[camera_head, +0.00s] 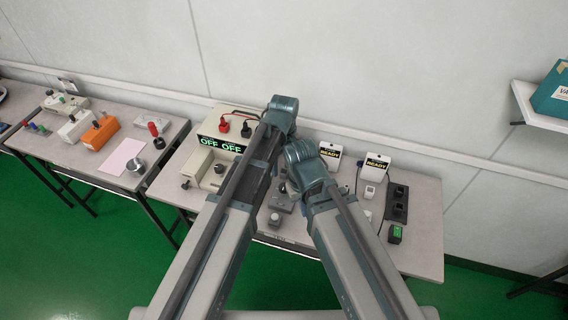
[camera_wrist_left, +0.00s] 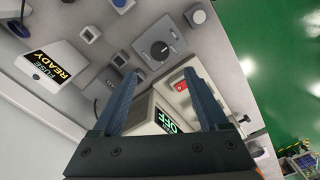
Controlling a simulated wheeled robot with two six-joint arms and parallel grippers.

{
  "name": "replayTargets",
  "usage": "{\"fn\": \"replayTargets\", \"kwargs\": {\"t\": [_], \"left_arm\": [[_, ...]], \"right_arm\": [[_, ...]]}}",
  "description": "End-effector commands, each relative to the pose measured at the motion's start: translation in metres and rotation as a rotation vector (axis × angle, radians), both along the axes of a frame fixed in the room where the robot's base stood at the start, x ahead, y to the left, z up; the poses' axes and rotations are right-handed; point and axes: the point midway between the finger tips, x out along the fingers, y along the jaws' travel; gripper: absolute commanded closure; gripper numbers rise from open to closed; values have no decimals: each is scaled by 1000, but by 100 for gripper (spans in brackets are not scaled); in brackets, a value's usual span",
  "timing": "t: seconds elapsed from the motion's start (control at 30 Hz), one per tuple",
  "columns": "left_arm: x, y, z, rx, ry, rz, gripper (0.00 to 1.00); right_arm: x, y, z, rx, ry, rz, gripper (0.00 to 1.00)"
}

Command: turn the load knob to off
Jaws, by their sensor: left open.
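A dark round knob (camera_wrist_left: 159,49) with a pale pointer mark sits on a square grey plate (camera_wrist_left: 148,38) in the left wrist view, just beyond my fingertips. I cannot read any words around it. In the head view, a grey plate (camera_head: 281,204) shows on the bench beside my arms, partly covered by them. My left gripper (camera_wrist_left: 160,75) is open, with its two dark fingers apart and nothing between them. In the head view my arms largely hide it. My right gripper is not visible.
A cream unit with an OFF OFF display (camera_head: 222,144) stands at the bench's left. Two white READY boxes (camera_head: 376,164) stand at the back right, with dark sockets (camera_head: 397,203) near them. A side table (camera_head: 70,150) holds testers. A white dome button (camera_head: 275,218) sits in front.

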Motion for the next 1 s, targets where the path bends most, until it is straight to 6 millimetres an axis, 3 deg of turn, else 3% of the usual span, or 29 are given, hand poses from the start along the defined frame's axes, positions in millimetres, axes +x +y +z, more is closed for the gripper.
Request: {"fn": "replayTargets", "kwargs": {"t": [0.03, 0.2, 0.8, 0.9, 1.0], "left_arm": [[0, 0, 15, 0, 0, 0, 24], [0, 0, 30, 0, 0, 0, 24], [0, 0, 31, 0, 0, 0, 24], [-6, 11, 31, 0, -3, -26, 24], [-20, 40, 31, -2, -13, -113, 24]], "right_arm": [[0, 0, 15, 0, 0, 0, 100], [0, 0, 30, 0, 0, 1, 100], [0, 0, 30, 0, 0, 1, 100], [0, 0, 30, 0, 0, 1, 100], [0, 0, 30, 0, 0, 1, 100]]}}
